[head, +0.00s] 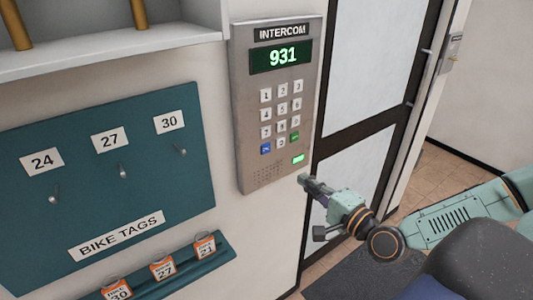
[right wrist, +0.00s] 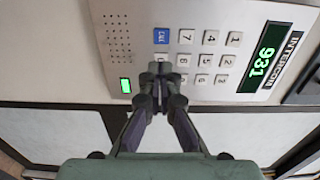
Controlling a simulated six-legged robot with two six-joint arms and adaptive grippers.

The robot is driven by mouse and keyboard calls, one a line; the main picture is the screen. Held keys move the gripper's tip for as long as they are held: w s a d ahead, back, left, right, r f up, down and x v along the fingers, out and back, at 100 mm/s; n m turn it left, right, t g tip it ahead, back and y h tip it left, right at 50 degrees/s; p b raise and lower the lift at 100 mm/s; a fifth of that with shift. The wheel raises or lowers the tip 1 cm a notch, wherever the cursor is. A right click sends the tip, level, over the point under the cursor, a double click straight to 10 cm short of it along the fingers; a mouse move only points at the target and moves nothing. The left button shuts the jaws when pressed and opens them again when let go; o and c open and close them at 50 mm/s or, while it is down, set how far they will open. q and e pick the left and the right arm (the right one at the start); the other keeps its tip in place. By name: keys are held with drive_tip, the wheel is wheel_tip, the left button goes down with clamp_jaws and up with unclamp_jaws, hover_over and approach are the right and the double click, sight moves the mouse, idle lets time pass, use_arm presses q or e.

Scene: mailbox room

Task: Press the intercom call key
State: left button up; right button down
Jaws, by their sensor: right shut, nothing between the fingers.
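The grey intercom panel (head: 275,180) hangs on the wall in the head view, with its green display (head: 282,56) reading 931. The blue call key (head: 265,149) is at the lower left of the white number keys. In the right wrist view the blue key (right wrist: 161,36) reads CALL, beyond the fingertips. My right gripper (head: 305,180) is shut and empty, at the panel's lower right edge in the head view. In the right wrist view its fingertips (right wrist: 158,72) overlap the keypad's lower row and hide part of it. Contact cannot be told. My left gripper is not in view.
A lit green indicator (head: 298,158) sits below the keypad, near a green key (head: 295,137). Left are a teal bike tag board (head: 90,190) with hooks and a ledge (head: 190,265) holding orange tags. A framed glass door (head: 365,90) stands right of the panel.

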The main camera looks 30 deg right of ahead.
drive_tip(key=b, duration=0.9)
approach(267, 149)
drive_tip(key=w, duration=0.3)
drive_tip(key=shift+w+a, duration=0.45)
drive_tip(key=shift+w, duration=0.35)
drive_tip(key=shift+w+d, duration=0.15)
drive_tip(key=shift+w, duration=1)
drive_tip(key=shift+b, duration=0.4)
